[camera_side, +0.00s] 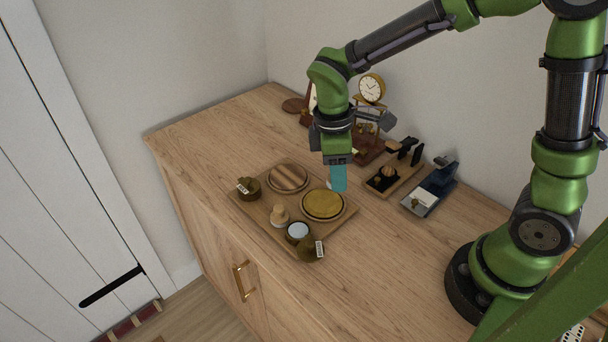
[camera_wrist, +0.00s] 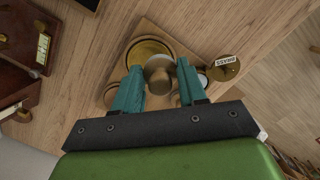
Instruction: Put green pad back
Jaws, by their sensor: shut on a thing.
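My gripper (camera_side: 338,188) has teal fingers and points down over the back right edge of a wooden tray (camera_side: 258,208). In the wrist view its fingers (camera_wrist: 158,66) stand on both sides of a tan round-topped piece (camera_wrist: 159,78), which it grips. In the side view the fingers mostly hide that piece. On the tray are a mustard-yellow disc (camera_side: 323,204), a striped wooden disc (camera_side: 288,178), a tan knobbed piece (camera_side: 280,214) and a round tin with a pale inside (camera_side: 298,232). Two olive round pieces with labels, one (camera_side: 249,189) left and one (camera_side: 311,249) front, sit at its edges. I cannot tell which is the green pad.
Behind the tray stand a gold clock (camera_side: 371,88) on a brown stand, a wooden holder (camera_side: 392,178) with dark items, and a blue-grey device (camera_side: 430,194). The wooden top is clear at the front right and left of the tray.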

